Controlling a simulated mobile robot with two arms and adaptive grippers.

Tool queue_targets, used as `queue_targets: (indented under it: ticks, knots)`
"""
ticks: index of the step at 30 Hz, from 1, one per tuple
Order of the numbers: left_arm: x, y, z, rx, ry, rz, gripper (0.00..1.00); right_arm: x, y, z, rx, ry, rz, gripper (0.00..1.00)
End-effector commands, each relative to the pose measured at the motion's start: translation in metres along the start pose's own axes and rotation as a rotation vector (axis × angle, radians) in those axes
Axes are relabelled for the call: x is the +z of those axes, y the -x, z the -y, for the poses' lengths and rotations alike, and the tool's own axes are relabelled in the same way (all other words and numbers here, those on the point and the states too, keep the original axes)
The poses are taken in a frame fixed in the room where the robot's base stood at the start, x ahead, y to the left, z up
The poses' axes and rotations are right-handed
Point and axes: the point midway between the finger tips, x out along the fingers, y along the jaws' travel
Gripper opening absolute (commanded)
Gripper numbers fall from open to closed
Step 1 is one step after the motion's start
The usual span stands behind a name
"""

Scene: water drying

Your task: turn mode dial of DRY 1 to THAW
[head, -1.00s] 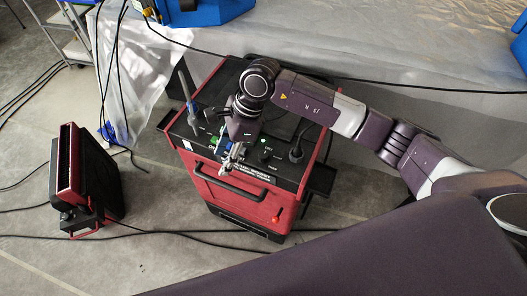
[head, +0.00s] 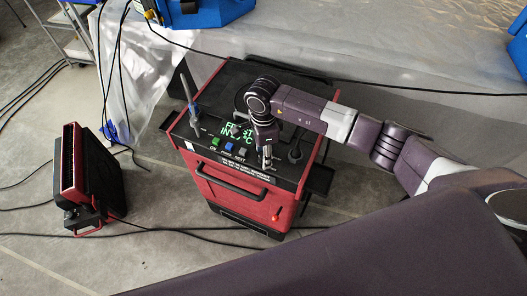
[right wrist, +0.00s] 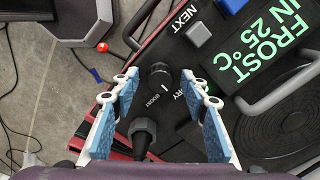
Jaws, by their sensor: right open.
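The red and black machine (head: 232,190) stands on the floor, with a control panel on top. In the right wrist view a black round dial (right wrist: 160,74) with a white mark sits on its panel. The lettering "DRY" is to its right and "BOOST" below it; I cannot see THAW. My right gripper (right wrist: 161,86) is open, its blue-padded fingers on either side of the dial; I cannot tell if they touch it. In the head view my right gripper (head: 266,160) is over the panel's right part and covers the dial. My left gripper is not in view.
A green-lettered display (head: 238,128) reads FROST IN 25 °C in the wrist view. Coloured buttons (head: 229,149) lie below it. A black plug (right wrist: 142,132) stands close to the dial. A smaller red and black unit (head: 88,178) and several cables lie at left.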

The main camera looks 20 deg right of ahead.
Motion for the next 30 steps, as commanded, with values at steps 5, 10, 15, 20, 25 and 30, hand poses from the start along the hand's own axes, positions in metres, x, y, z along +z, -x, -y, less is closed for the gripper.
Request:
queue_targets:
  ticks: [5, 10, 15, 20, 25, 30]
  knots:
    - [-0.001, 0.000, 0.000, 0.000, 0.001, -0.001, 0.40, 0.000, 0.000, 0.000, 0.000, 0.000, 0.000, 0.41]
    - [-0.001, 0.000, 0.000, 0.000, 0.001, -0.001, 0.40, 0.000, 0.000, 0.000, 0.000, 0.000, 0.001, 0.24]
    - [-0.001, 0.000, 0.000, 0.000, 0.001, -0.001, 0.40, 0.000, 0.000, 0.000, 0.000, 0.000, 0.000, 0.05]
    - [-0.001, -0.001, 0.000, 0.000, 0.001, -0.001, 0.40, 0.000, 0.000, 0.000, -0.001, -0.003, 0.001, 0.00]
    - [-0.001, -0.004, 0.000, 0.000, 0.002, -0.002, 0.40, 0.000, -0.001, 0.000, -0.001, -0.032, 0.000, 0.00]
    - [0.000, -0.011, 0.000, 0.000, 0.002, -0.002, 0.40, -0.001, -0.002, 0.001, -0.002, -0.111, -0.001, 0.00]
